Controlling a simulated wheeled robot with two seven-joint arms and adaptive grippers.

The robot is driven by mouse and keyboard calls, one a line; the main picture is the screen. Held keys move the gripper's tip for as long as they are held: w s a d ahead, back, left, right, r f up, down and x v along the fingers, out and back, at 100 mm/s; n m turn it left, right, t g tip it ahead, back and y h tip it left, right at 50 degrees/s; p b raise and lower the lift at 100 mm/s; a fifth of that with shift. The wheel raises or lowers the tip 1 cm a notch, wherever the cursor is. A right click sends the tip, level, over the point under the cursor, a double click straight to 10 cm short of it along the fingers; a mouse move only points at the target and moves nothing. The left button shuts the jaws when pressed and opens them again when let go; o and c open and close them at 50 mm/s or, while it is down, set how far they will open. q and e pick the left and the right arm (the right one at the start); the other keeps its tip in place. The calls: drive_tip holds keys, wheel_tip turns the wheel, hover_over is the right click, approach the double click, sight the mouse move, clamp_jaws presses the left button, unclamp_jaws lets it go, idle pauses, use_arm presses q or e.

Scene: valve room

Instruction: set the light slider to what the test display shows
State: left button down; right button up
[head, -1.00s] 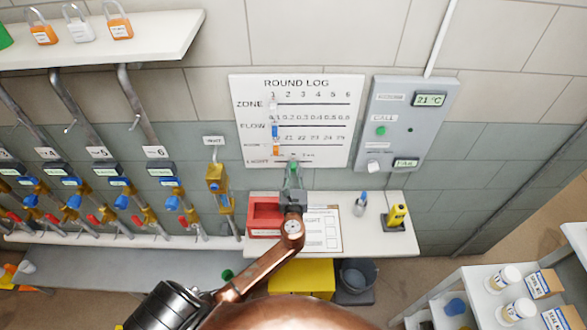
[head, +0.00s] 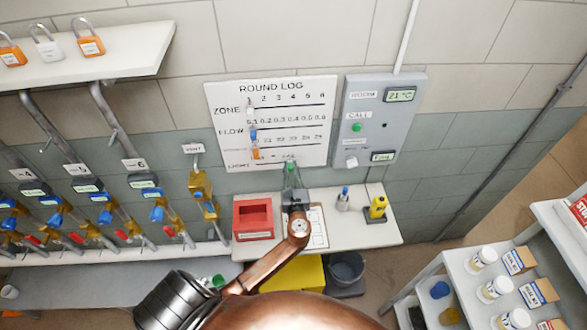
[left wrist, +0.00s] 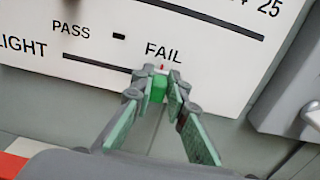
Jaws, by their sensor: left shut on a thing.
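The light slider (left wrist: 158,88) is a green knob with a red-marked white top on the LIGHT line at the bottom of the ROUND LOG board (head: 322,140). It stands below the word FAIL, at the right part of the line. My left gripper (left wrist: 158,92) is shut on the slider, and its fingers hide part of it. In the head view my left gripper (head: 291,172) reaches up to the board's lower edge. The test display (head: 383,156) is the small lower screen on the grey wall box and appears to read FAIL. My right gripper is not in view.
The grey box (head: 408,120) also carries a 21 °C display and a green call button. Below the board, a shelf (head: 390,232) holds a red tray (head: 253,217), a clipboard (head: 318,228) and a yellow device (head: 377,207). Valve pipes stand to the left.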

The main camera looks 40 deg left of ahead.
use_arm(q)
drive_tip(key=c, duration=1.9)
unclamp_jaws()
drive_tip(key=shift+w+d, duration=0.15)
drive_tip(key=shift+d, duration=0.05)
drive_tip(key=v, duration=1.2)
drive_tip(key=shift+a, duration=0.1)
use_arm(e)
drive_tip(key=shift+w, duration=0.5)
